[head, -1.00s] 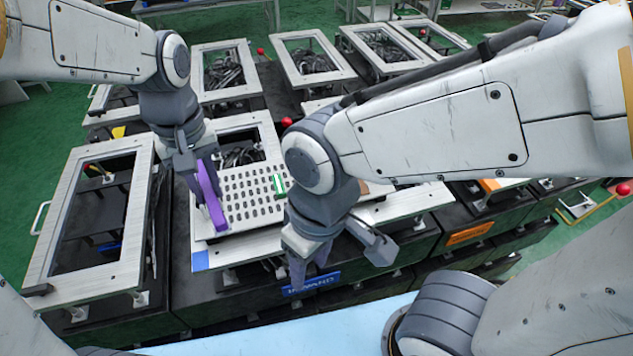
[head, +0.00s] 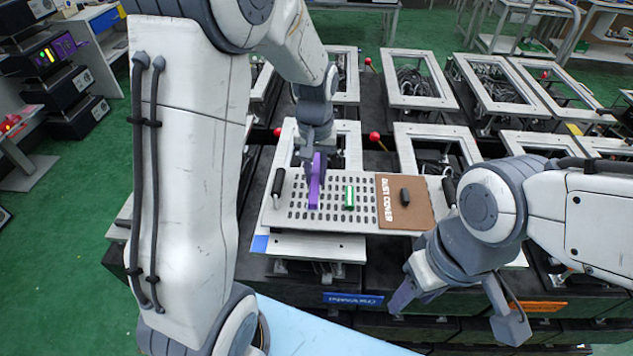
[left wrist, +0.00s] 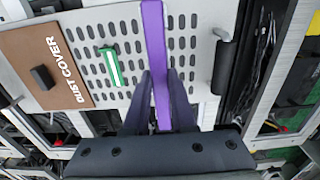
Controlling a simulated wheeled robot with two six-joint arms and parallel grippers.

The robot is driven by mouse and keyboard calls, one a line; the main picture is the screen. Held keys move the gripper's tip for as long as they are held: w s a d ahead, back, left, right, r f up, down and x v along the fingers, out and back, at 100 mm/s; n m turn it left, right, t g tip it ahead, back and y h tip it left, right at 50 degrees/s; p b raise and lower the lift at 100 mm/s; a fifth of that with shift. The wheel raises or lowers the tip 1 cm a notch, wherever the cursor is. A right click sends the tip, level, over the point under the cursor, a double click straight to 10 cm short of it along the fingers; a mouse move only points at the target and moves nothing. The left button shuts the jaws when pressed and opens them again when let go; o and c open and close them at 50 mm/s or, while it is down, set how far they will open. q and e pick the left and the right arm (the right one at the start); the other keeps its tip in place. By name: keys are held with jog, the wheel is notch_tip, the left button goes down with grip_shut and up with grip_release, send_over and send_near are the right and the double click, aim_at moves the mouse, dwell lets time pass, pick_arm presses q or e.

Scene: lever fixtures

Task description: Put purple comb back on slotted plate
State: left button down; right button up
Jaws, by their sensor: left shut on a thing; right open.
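The purple comb (head: 315,180) is a narrow upright bar over the left part of the white slotted plate (head: 335,222). My left gripper (head: 316,165) is shut on the comb from above. In the left wrist view the comb (left wrist: 155,50) runs between the two fingers, with the slotted plate (left wrist: 190,60) behind it. Whether the comb touches the plate or is held just above it, I cannot tell. My right gripper (head: 455,310) is open and empty, in front of the fixtures at the right, away from the plate.
A green piece (head: 349,197) lies on the plate right of the comb. A brown dust cover (head: 405,205) with a black handle lies beside it. Black handles (head: 278,182) stand at the plate's ends. Red-knobbed levers (head: 375,136) and framed fixtures (head: 418,85) stand behind.

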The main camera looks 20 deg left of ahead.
aim_at(314, 185)
pick_arm(q)
jog(key=shift+w+a+f, duration=0.2)
jog(key=shift+a, duration=0.05)
jog(key=shift+f+p, duration=0.4)
jog(key=shift+f, duration=1.6)
jog(key=shift+f, duration=0.15)
jog(key=c, duration=0.7)
grip_release()
jog(key=shift+c, duration=0.2)
jog(key=shift+r, duration=0.2)
